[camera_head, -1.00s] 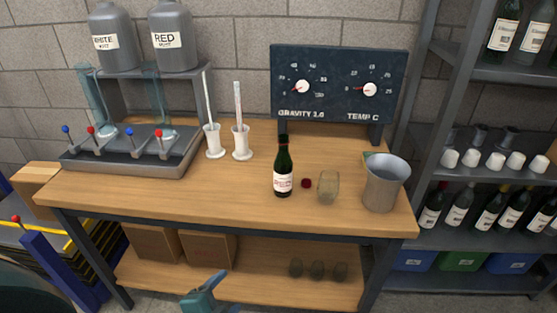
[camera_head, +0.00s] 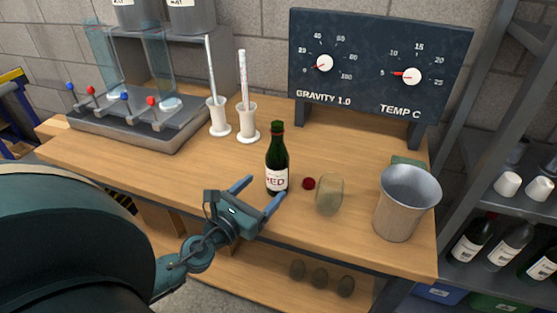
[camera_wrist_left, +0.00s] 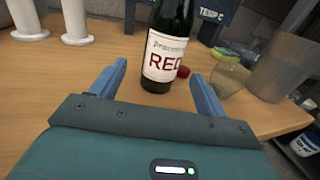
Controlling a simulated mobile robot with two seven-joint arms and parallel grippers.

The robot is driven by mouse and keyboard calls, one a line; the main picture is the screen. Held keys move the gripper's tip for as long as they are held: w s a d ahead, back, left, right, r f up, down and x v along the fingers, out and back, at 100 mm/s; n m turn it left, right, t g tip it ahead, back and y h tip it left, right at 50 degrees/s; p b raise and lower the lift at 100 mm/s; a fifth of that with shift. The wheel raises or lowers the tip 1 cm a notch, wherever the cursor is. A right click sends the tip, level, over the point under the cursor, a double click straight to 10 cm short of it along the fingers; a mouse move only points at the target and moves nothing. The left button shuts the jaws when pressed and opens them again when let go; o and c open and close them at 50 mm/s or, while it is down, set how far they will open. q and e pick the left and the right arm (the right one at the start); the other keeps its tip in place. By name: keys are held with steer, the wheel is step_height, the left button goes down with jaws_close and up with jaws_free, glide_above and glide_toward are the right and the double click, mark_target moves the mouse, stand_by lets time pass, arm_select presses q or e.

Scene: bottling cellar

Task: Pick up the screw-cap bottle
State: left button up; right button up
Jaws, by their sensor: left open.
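The screw-cap bottle (camera_head: 277,160) is dark green with a white label reading RED. It stands upright on the wooden bench near its front edge. My left gripper (camera_head: 256,192) is open in front of it, its two fingers pointing toward the bottle. In the left wrist view the bottle (camera_wrist_left: 165,50) stands just beyond the open fingertips (camera_wrist_left: 158,75), roughly midway between them, with nothing held. A small dark red cap (camera_head: 309,183) lies on the bench right of the bottle. My right gripper is not in view.
A glass (camera_head: 329,194) stands right of the cap, and a grey metal bucket (camera_head: 406,203) farther right. Two white cylinders (camera_head: 247,124) with rods stand behind left. A gauge board (camera_head: 375,70) stands at the back. The bench (camera_head: 180,180) is clear left of the bottle.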

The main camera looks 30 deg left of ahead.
mark_target(280, 172)
arm_select(q)
steer(key=w, duration=0.4)
steer(key=w+p, duration=0.1)
steer(key=w, duration=0.1)
steer(key=w+p, duration=0.1)
steer(key=shift+w+d+r, duration=0.25)
steer(key=shift+w+r, duration=0.05)
steer(key=shift+w, duration=0.35)
steer(key=c, duration=1.3)
